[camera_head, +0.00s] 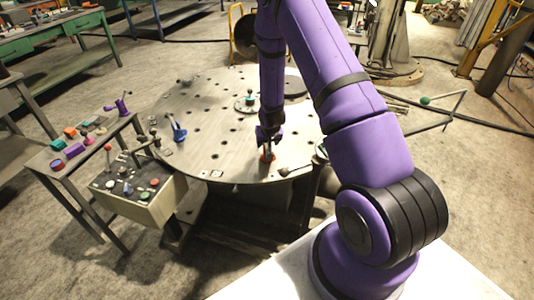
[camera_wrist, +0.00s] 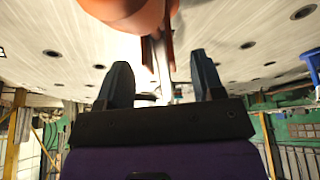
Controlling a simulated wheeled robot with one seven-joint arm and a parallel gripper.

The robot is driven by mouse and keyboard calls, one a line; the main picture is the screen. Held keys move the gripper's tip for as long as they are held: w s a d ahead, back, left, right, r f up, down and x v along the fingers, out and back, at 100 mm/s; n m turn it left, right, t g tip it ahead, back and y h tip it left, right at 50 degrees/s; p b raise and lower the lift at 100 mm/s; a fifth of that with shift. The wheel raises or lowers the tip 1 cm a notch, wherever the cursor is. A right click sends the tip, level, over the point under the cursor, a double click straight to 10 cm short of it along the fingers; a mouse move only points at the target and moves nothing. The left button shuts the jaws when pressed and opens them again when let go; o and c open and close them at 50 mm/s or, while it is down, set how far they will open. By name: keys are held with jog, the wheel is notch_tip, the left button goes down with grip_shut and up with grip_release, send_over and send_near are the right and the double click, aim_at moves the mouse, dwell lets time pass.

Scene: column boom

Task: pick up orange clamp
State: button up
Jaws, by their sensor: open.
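The orange clamp (camera_wrist: 128,10) shows large at the top of the wrist view, partly cut off by the frame edge, with a thin upright part hanging toward my fingers. In the head view the orange clamp (camera_head: 268,157) is a small orange patch on the round table, mostly hidden by my gripper. My gripper (camera_wrist: 163,82) is open, with its two dark fingers apart on either side of the clamp's thin part. In the head view my gripper (camera_head: 267,148) is right at the clamp, near the table's front edge. I cannot tell whether the fingers touch it.
The round perforated table (camera_head: 215,150) holds a blue clamp (camera_head: 178,132) at left and a small fixture with a green knob (camera_head: 249,97) farther back. A control box (camera_head: 140,205) with buttons and a side bench with coloured blocks (camera_head: 75,150) stand at left.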

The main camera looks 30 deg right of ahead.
jog(key=shift+x, duration=1.95)
jog(key=c, duration=1)
jog(key=shift+r, duration=0.15)
jog(key=shift+r, duration=0.7)
notch_tip(320, 180, up, 2)
jog(key=shift+r, duration=0.1)
jog(key=s+a, duration=0.3)
jog(key=a, duration=0.1)
jog(key=s+a, duration=0.3)
jog(key=s, duration=0.1)
jog(key=s+a+r, duration=0.1)
jog(key=s+a, duration=0.3)
jog(key=shift+s+a+r, duration=0.1)
jog(key=shift+s+a, duration=0.05)
jog(key=shift+a, duration=0.15)
